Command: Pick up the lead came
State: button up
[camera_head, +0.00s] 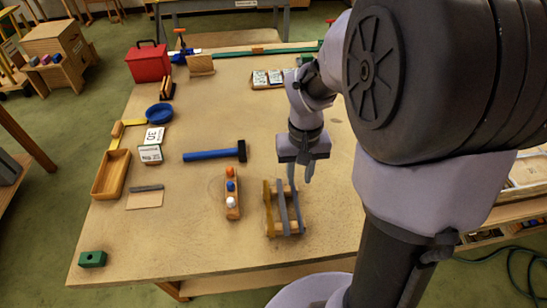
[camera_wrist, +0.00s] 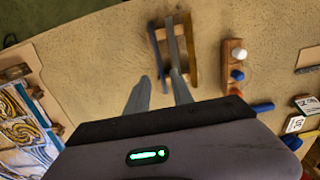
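A small wooden rack (camera_head: 272,232) stands near the table's front edge. It holds long thin strips: grey ones that look like lead came (camera_head: 283,212) and a brass-brown one (camera_head: 268,207). In the wrist view the grey strips (camera_wrist: 172,48) and the brown strip (camera_wrist: 189,50) stand out beyond the fingers. My gripper (camera_head: 299,179) is open and points down over the back end of the rack. In the wrist view its two fingers (camera_wrist: 160,77) are spread and nothing shows between them but the ends of grey strips. I cannot tell whether the fingers touch a strip.
A wooden block with coloured knobs (camera_head: 232,193) stands just left of the rack. A blue-handled hammer (camera_head: 214,154) lies behind it. A colourful leaded panel (camera_wrist: 28,125) lies at lower left in the wrist view. The table front left is mostly clear, with a green block (camera_head: 92,259).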

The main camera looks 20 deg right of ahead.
jog(key=b, duration=0.2)
send_over(297, 204)
jog(key=f, duration=0.7)
jog(key=shift+a, duration=0.2)
jog(key=f+b, duration=0.2)
jog(key=f, duration=0.3)
jog(key=shift+d+f+b, duration=0.1)
jog(key=shift+d+b, duration=0.1)
jog(key=shift+b, duration=0.15)
jog(key=shift+r, duration=0.2)
grip_shut()
